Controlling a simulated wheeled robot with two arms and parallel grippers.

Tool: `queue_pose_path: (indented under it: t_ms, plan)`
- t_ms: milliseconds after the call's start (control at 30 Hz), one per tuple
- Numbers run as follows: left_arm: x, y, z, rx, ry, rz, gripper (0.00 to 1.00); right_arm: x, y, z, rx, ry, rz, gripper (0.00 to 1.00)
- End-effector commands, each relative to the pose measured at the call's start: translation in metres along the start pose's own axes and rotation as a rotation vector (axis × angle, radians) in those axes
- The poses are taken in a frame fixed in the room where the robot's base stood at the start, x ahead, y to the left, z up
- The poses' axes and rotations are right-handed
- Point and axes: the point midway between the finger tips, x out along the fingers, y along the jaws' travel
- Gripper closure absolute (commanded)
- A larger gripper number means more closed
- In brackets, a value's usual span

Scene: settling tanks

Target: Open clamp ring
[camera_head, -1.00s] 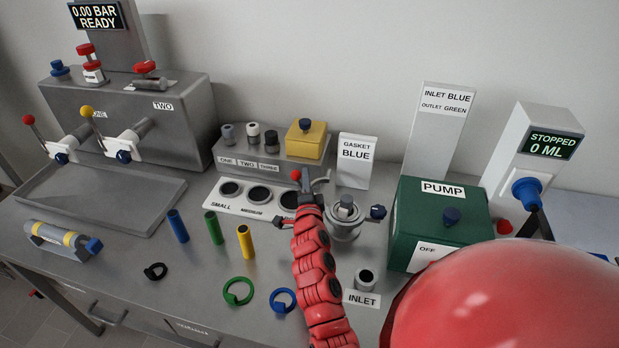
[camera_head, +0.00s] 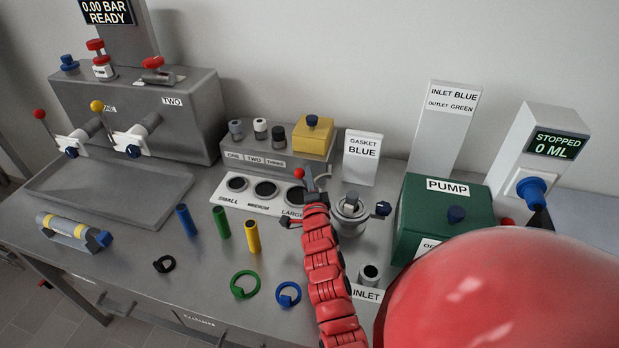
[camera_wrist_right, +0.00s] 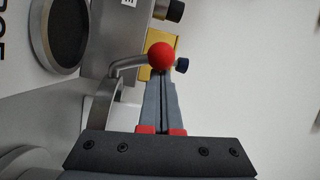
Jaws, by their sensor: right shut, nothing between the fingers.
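The metal clamp assembly (camera_head: 351,207) stands on the bench right of centre in the head view, with a blue knob on its right side. A curved grey lever (camera_wrist_right: 126,66) ends at a red ball (camera_wrist_right: 161,56) in the right wrist view; the ball also shows in the head view (camera_head: 299,173). My right gripper (camera_wrist_right: 162,80) is shut and empty, its fingertips right at the ball, which overlaps them in the picture. I cannot tell whether they touch. My right arm partly hides the clamp's left side in the head view. My left gripper is not in view.
The gasket board (camera_head: 232,200) lies behind left, the INLET port (camera_head: 369,276) in front, the green pump (camera_head: 428,215) to the right. A sign reading GASKET BLUE (camera_head: 362,160) stands behind. Green (camera_head: 245,284) and blue (camera_head: 288,294) rings lie on the front bench.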

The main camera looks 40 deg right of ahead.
Motion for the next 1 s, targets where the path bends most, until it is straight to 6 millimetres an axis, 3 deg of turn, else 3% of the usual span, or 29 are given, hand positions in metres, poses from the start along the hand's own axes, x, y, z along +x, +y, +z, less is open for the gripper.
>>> queue_pose_path:
  t_ms: [267, 733, 1000]
  plan:
    - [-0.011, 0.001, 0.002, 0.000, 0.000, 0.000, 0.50, -0.034, 0.005, 0.002, 0.002, -0.002, 0.003, 1.00]
    - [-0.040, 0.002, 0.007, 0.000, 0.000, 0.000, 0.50, -0.139, 0.004, 0.002, 0.003, -0.004, 0.003, 1.00]
    - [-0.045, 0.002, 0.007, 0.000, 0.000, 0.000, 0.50, -0.170, 0.003, 0.001, 0.002, -0.003, 0.003, 1.00]
